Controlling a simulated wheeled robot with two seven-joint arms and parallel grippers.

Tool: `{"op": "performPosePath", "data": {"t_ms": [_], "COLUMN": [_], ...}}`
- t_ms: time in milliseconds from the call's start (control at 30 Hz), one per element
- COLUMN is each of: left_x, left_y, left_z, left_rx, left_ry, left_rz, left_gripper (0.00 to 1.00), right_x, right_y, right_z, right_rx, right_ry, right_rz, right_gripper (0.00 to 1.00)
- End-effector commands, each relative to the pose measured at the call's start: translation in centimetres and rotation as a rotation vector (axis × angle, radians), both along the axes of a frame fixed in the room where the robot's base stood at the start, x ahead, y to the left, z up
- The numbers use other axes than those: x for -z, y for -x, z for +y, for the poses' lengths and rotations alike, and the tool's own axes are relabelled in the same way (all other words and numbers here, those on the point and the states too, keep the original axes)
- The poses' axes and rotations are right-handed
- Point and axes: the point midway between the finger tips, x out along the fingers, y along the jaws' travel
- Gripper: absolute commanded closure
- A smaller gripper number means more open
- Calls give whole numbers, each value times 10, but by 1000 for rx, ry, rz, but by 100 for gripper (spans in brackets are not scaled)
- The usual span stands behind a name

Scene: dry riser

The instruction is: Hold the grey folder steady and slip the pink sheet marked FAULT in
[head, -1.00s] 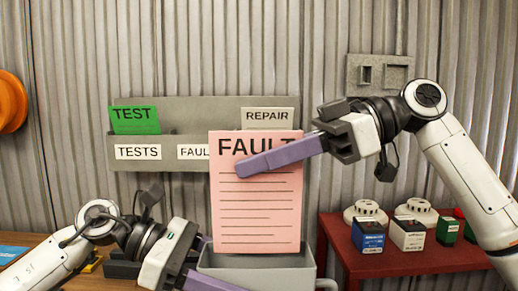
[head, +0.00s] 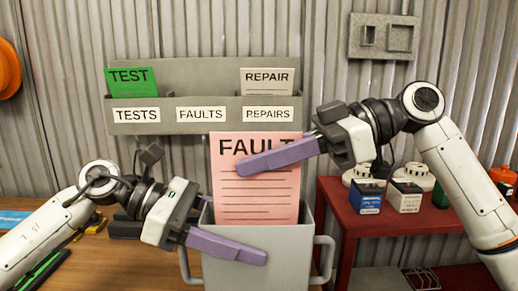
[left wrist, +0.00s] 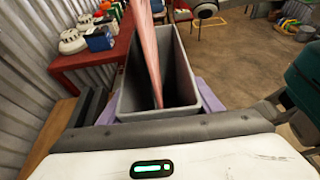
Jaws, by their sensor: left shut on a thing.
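The pink sheet (head: 258,200) marked FAULT stands upright with its lower edge inside the open top of the grey folder (head: 290,262), a box-like holder with side handles. My right gripper (head: 245,165) is shut on the sheet's upper part, one purple finger across its front; the other finger is hidden. My left gripper (head: 245,245) is shut on the folder, with a purple finger along its front. In the left wrist view the sheet (left wrist: 148,60) comes down between the walls of the folder (left wrist: 184,80), and purple fingers show on both sides. How deep the sheet's edge sits is unclear.
A grey wall rack (head: 200,75) behind holds a green TEST card (head: 132,82) and a REPAIR card (head: 267,82); its FAULTS slot shows no card. A red table (head: 375,215) with small boxes stands at right. A wooden bench (head: 110,265) is at left.

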Motion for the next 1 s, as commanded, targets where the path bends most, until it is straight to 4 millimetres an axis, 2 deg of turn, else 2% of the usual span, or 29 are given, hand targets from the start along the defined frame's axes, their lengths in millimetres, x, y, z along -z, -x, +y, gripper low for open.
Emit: {"op": "performPosePath", "data": {"t_ms": [600,900,1000], "left_x": [-1,-1,-1], "left_y": [0,0,0], "left_z": [0,0,0], "left_rx": [0,0,0], "left_ry": [1,1,1], "left_rz": [-1,-1,-1], "left_gripper": [70,70,70], "right_x": [36,38,37], "right_y": [0,0,0], "right_z": [0,0,0], "right_rx": [0,0,1], "right_ry": [-1,0,0], "right_rz": [-1,-1,-1], "right_gripper": [100,100,84]}}
